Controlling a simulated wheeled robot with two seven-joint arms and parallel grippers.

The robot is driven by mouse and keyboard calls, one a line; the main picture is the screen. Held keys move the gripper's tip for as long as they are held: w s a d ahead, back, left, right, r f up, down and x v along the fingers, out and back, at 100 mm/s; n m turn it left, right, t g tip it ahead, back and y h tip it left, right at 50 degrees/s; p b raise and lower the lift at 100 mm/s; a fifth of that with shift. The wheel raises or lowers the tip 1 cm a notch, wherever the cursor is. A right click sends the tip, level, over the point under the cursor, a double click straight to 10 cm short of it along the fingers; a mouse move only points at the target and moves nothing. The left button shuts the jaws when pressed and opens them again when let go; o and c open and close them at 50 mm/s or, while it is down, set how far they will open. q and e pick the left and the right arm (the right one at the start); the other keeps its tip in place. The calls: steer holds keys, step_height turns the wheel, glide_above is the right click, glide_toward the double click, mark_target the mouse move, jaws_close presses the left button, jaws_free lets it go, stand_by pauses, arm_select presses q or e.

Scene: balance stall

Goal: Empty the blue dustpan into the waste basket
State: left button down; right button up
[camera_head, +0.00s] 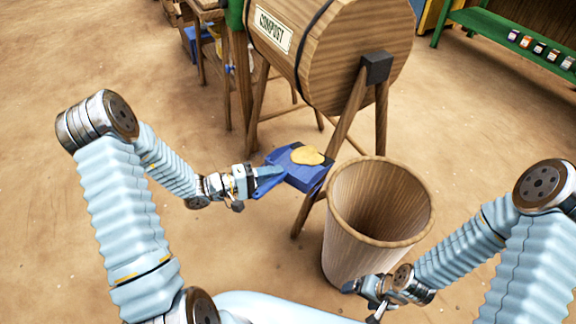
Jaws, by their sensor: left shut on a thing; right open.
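The blue dustpan (292,178) is held in the air to the left of the waste basket, with its pan end near the basket's rim. A yellowish-tan heap (307,155) lies in the pan. My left gripper (252,181) is shut on the dustpan's handle. The wooden waste basket (345,235) stands upright on the ground and is open at the top. The part of its inside that I see looks empty; its bottom is hidden. My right gripper (366,298) is open and low, in front of the basket's lower part.
A wooden compost barrel (330,50) on a splayed-leg stand is just behind the dustpan and basket; one leg (315,190) comes down beside the basket. A green shelf (510,40) with small jars stands at the far right. Sandy ground is clear at left and right.

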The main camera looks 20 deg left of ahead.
arm_select(q)
steer(key=s+d+r+m+g+h+b, duration=0.2)
steer(key=s+d+m+g+b, duration=0.15)
steer(key=d, duration=0.35)
steer(key=s+d+r+m+g+h+b, duration=0.2)
steer(key=s+d+g, duration=0.15)
steer(key=d, duration=0.35)
steer(key=w+d+r+n+g+y+p, duration=0.5)
steer(key=w+d+r+y, duration=0.5)
steer(key=d+r, duration=0.1)
steer(key=shift+w+d+y, duration=0.15)
steer(key=shift+d+y, duration=0.2)
steer(key=shift+y, duration=0.05)
steer(key=shift+r+n, duration=0.1)
steer(key=shift+n, duration=0.15)
